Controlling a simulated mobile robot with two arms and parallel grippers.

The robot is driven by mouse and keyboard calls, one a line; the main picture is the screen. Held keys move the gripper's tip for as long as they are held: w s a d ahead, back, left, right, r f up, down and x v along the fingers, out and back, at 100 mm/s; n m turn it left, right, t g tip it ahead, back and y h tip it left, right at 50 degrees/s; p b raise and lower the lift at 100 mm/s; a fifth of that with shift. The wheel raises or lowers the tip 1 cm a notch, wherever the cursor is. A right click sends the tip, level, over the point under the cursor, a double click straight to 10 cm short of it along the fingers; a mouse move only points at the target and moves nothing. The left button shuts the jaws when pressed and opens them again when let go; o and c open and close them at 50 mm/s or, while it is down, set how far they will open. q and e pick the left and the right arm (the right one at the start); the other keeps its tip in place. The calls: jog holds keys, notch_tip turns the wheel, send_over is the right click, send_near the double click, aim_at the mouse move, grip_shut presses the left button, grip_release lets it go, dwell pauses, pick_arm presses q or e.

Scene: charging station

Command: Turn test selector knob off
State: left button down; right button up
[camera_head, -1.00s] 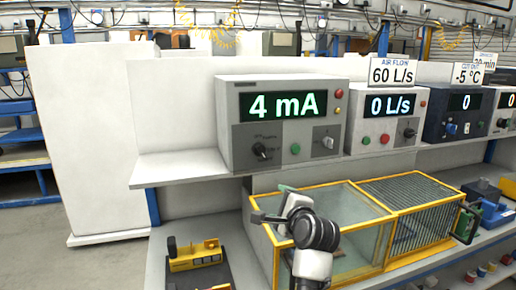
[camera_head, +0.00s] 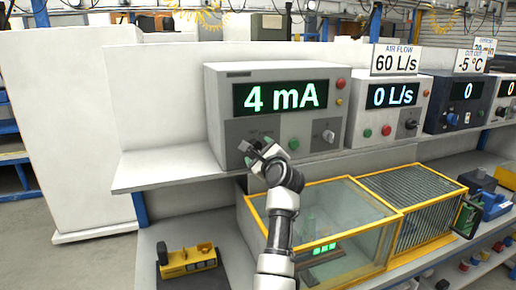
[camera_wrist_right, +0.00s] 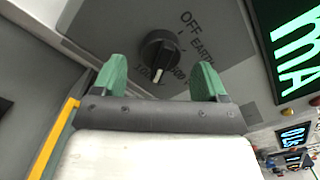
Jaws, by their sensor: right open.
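The grey test unit (camera_head: 216,105) on the shelf shows "4 mA" on its green display. Its black selector knob (camera_wrist_right: 158,50) shows in the wrist view, with printed labels around it, OFF and EARTH among them. The white mark on the knob points down in that view, away from OFF; the label nearest the mark is hard to read. My right gripper (camera_head: 264,154) is in front of the unit's lower left panel and largely hides the knob in the head view. In the wrist view its green fingers are open, one on either side of the knob, apart from it. My left gripper is not in view.
A green button (camera_head: 293,144) and a grey knob (camera_head: 328,136) sit right of my gripper on the same unit. The airflow unit (camera_head: 360,111) stands to the right. Below is a yellow-framed glass box (camera_head: 345,210). A yellow device (camera_head: 190,259) lies lower left.

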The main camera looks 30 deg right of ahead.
jog(key=shift+w+d+r, duration=0.1)
jog(key=shift+w+r, duration=0.05)
jog(key=shift+w, duration=0.55)
jog(key=shift+w+d, duration=0.15)
jog(key=shift+w, duration=0.2)
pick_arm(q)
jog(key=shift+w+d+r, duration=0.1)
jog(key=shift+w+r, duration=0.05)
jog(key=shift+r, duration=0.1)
pick_arm(e)
jog(key=c, duration=0.9)
